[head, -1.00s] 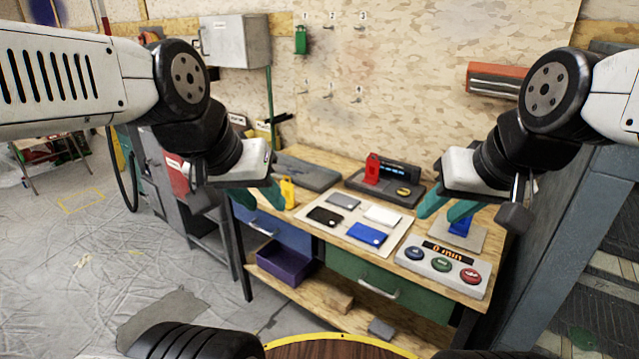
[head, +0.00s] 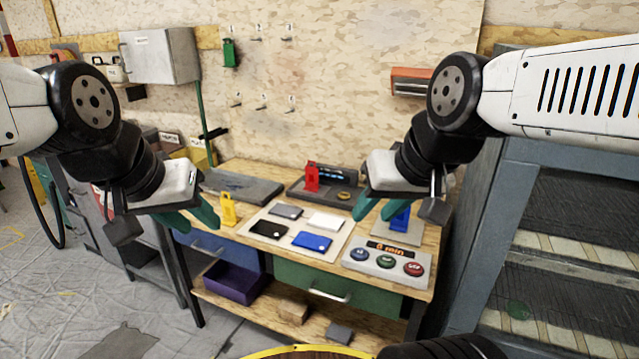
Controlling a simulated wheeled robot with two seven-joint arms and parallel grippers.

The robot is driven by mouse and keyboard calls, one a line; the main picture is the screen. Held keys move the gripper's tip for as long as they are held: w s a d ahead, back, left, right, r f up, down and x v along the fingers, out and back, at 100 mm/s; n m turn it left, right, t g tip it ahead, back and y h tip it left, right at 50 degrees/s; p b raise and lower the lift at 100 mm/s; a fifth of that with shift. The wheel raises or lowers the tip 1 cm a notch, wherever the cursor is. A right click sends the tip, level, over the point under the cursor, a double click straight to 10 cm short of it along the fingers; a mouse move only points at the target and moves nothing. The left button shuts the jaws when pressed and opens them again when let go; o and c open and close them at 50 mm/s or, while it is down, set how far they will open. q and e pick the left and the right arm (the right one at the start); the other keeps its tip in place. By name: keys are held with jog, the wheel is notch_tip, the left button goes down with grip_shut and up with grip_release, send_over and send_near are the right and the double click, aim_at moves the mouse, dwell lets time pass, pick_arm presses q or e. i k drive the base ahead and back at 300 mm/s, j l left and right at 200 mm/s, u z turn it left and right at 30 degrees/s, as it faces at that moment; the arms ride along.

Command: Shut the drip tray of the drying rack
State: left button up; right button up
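A tall grey-framed rack (head: 478,240) with shelf-like levels stands at the right edge of the head view, and it looks like the drying rack. I cannot make out its drip tray, or whether that is open. My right gripper (head: 378,208) hangs over the workbench, left of the rack and apart from it, with its teal fingers spread and empty. My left gripper (head: 192,218) is at the bench's left end, far from the rack, also open and empty. My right arm hides the rack's upper part.
The workbench (head: 240,180) carries a button panel (head: 386,262), several cards on a board, and a yellow tag (head: 229,210). Under it are a blue drawer (head: 222,250), a green drawer (head: 345,295) and a purple bin (head: 236,282).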

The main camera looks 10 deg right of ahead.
aim_at(253, 190)
jog(key=u, duration=0.55)
jog(key=i+l+u, duration=0.15)
jog(key=i, duration=0.45)
jog(key=i+l+u, duration=0.2)
jog(key=i, duration=0.4)
jog(key=j, duration=0.1)
